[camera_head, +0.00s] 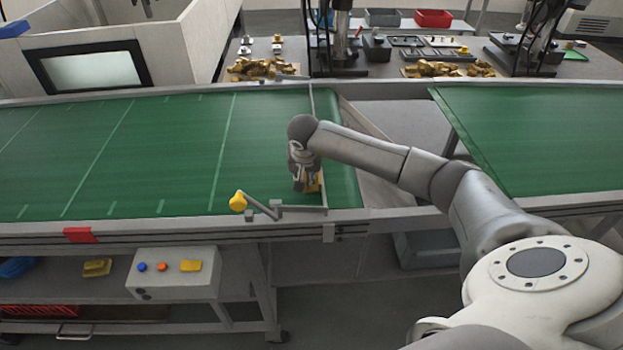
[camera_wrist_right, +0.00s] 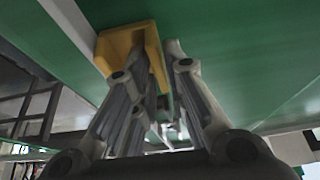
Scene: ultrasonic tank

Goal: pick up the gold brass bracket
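The gold brass bracket (camera_wrist_right: 116,43) is by the end of the green belt. In the head view a small part of the bracket (camera_head: 315,184) shows beside my right gripper (camera_head: 302,186), which points down at the belt. In the wrist view the fingers of my right gripper (camera_wrist_right: 160,58) are close together on either side of the bracket's wall and appear shut on it. The left finger covers part of the bracket. Whether the bracket touches the belt is not clear. My left gripper is not in view.
A second green belt (camera_head: 545,135) lies to the right across a gap. Piles of gold parts (camera_head: 258,68) (camera_head: 447,69) lie on the back table. A control box (camera_head: 173,274) is below.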

